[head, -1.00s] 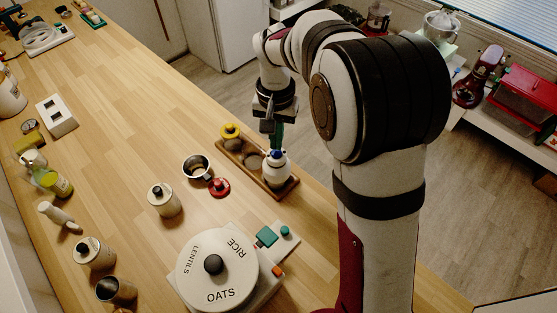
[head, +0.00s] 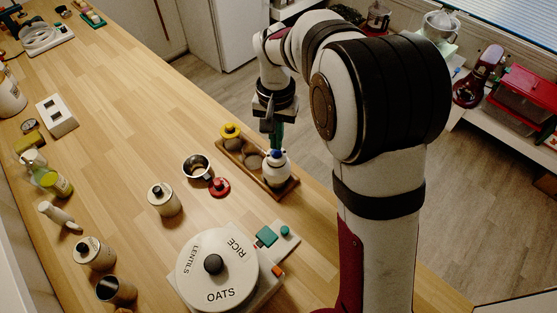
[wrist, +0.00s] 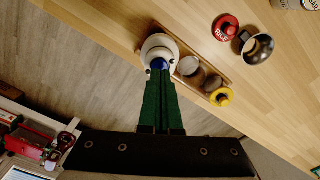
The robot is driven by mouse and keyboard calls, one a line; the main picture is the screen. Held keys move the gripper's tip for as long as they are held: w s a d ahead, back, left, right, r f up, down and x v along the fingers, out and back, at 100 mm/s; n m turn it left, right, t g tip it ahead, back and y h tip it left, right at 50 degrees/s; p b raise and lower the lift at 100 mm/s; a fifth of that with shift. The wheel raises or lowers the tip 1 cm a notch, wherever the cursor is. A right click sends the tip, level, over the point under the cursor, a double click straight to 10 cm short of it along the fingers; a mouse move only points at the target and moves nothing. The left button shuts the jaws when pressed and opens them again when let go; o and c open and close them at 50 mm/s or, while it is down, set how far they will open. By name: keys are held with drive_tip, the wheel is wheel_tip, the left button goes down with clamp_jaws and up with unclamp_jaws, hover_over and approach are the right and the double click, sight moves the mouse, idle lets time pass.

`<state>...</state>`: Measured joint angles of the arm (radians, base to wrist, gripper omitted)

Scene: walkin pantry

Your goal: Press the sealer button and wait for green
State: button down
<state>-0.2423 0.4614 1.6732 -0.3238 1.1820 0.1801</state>
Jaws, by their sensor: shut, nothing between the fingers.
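My gripper (head: 276,148) points down with its green fingers together and empty. Its tips are at the blue knob (wrist: 159,64) on top of a white rounded jar (head: 275,169), and they look to be touching or just above it. The jar stands upright at the near end of a wooden tray (head: 283,190). A pale base with a teal round button (head: 285,230), a teal square block (head: 266,236) and an orange piece (head: 278,271) sits beside the big white disc (head: 240,265) marked lentils, rice and oats. I cannot tell for sure which part is the sealer. No lit green lamp is clear.
A yellow-knobbed lid (head: 230,130) is on the tray's far end. A red lid (head: 219,187), a metal ring-like cup (head: 197,167) and a canister (head: 164,200) stand left of the tray. More jars line the left edge. The counter's far middle is clear.

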drive_tip(key=shift+f, duration=0.15)
idle(0.5)
drive_tip(key=shift+f, duration=0.75)
drive_tip(key=shift+r, duration=1.6)
drive_tip(key=s+d+r+m+y, duration=0.1)
drive_tip(key=s+d+r, duration=0.1)
drive_tip(key=s, duration=1.1)
drive_tip(key=s+d+r+m, duration=0.1)
drive_tip(key=s+d, duration=0.3)
drive_tip(key=s, duration=1)
drive_tip(key=shift+s+d+r+m+y, duration=0.15)
drive_tip(key=shift+d+r+m+y, duration=0.15)
drive_tip(key=shift+r+y, duration=0.1)
